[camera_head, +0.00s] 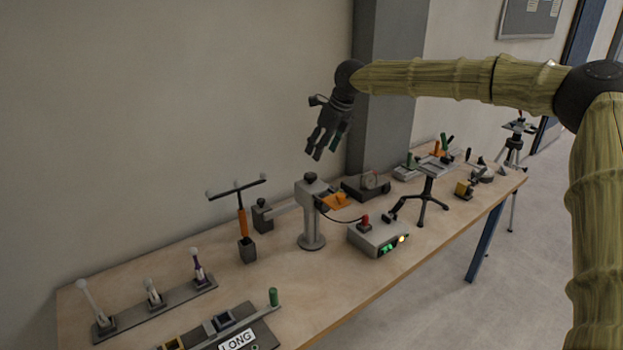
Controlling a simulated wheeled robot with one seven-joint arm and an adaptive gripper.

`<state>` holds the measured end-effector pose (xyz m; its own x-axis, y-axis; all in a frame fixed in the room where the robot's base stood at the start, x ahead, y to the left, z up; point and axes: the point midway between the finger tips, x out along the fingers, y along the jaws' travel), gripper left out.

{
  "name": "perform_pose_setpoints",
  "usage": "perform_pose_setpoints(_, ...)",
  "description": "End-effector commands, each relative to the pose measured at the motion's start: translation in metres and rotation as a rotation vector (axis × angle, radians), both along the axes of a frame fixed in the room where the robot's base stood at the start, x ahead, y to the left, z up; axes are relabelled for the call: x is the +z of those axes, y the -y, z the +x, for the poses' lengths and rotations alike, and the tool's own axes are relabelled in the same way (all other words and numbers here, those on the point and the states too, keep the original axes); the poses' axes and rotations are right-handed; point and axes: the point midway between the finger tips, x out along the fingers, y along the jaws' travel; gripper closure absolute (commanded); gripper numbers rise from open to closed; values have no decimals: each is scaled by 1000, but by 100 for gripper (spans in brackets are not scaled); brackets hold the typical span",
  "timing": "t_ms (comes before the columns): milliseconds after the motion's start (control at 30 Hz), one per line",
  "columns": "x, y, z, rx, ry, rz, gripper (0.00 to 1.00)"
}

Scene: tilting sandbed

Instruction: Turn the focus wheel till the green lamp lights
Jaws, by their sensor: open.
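A grey post device (312,215) stands on the table, with a dark knob on its top and an orange piece at its right. No focus wheel can be picked out for certain; the dark knob (310,177) may be it. A cable runs from the post to a grey box (372,234) with a red knob. The box's front shows small green marks (387,248) and a bright yellowish-white lamp (402,239). Whether a green lamp is lit I cannot tell. My gripper (315,154) is open and empty, pointing down, above and apart from the post device.
A T-handled orange lever (242,222) stands left of the post. Several levers on a grey strip (150,312) and a board marked LONG (237,340) lie at the near left. A black tripod stand (426,192) and small fixtures fill the right. A wall runs behind.

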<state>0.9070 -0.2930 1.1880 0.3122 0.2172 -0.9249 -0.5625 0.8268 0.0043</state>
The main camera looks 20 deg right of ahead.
Motion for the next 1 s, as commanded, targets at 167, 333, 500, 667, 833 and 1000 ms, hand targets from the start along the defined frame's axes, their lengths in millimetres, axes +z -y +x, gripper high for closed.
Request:
perform_pose_setpoints(167,-7,6,0,-8,1,0,42)
perform_pose_setpoints(333,-26,4,5,-11,-1,-2,42)
perform_pose_setpoints(500,-52,-2,14,-11,-2,-1,42)
perform_pose_setpoints(667,-75,-9,22,-9,-1,-2,42)
perform_pose_setpoints(833,-92,-13,28,-9,0,-1,42)
perform_pose_setpoints(1000,-100,-16,31,-7,2,-1,42)
